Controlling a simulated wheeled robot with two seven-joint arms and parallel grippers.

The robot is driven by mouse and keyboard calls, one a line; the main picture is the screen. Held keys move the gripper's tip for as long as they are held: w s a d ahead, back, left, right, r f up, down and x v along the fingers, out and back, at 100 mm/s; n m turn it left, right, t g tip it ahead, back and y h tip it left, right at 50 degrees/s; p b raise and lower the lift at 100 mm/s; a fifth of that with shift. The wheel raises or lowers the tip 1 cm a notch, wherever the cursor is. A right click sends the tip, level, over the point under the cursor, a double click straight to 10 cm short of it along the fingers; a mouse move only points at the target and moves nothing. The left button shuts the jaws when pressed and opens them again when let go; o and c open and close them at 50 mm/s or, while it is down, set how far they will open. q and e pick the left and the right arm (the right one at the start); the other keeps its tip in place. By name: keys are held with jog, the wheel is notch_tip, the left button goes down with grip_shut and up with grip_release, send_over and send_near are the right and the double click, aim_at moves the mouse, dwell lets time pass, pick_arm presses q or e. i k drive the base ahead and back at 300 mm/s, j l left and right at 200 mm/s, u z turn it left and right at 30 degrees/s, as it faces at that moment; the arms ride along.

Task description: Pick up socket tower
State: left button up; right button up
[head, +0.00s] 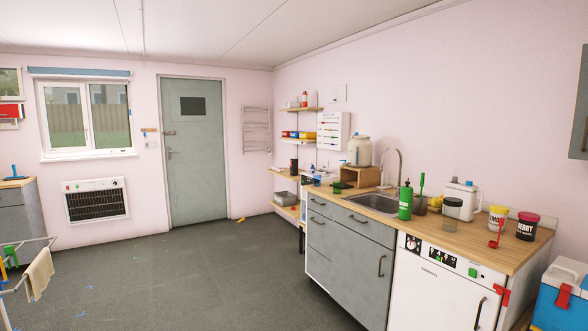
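I cannot make out a socket tower for certain in the head view. Several small items (318,181) stand crowded at the far end of the wooden worktop (462,238), too small to tell apart. Neither of my grippers is in view.
The worktop holds a sink (375,203), a green bottle (405,203), a white jug (460,196) and a black tub (527,226). A blue cooler box (562,300) stands at the right. A drying rack with a cloth (40,274) is at the lower left. The grey floor (200,285) is mostly clear.

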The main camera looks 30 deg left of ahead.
aim_at(294, 169)
jog(key=i+j+u, duration=0.45)
jog(key=i+u, duration=0.6)
jog(key=i, duration=1.45)
jog(key=i+j, duration=0.1)
jog(key=i, duration=0.65)
jog(key=i+j, duration=0.1)
jog(key=i, duration=1.4)
jog(key=i+j+z, duration=0.15)
jog(key=j, duration=0.35)
jog(key=i+j+z, duration=0.2)
jog(key=j, duration=0.35)
jog(key=j+z, duration=0.15)
jog(key=j, duration=0.35)
jog(key=i+j+z, duration=0.25)
jog(key=i, duration=0.3)
jog(key=i+j+z, duration=0.25)
jog(key=i+j, duration=0.2)
jog(key=i+j+z, duration=0.25)
jog(key=i+j, duration=0.3)
jog(key=i+j+z, duration=0.25)
jog(key=i+j, duration=0.2)
jog(key=j, duration=0.15)
jog(key=i+j+z, duration=0.25)
jog(key=j, duration=0.4)
jog(key=i+j+z, duration=0.1)
jog(key=j, duration=0.25)
jog(key=i+j+z, duration=0.15)
jog(key=j, duration=0.25)
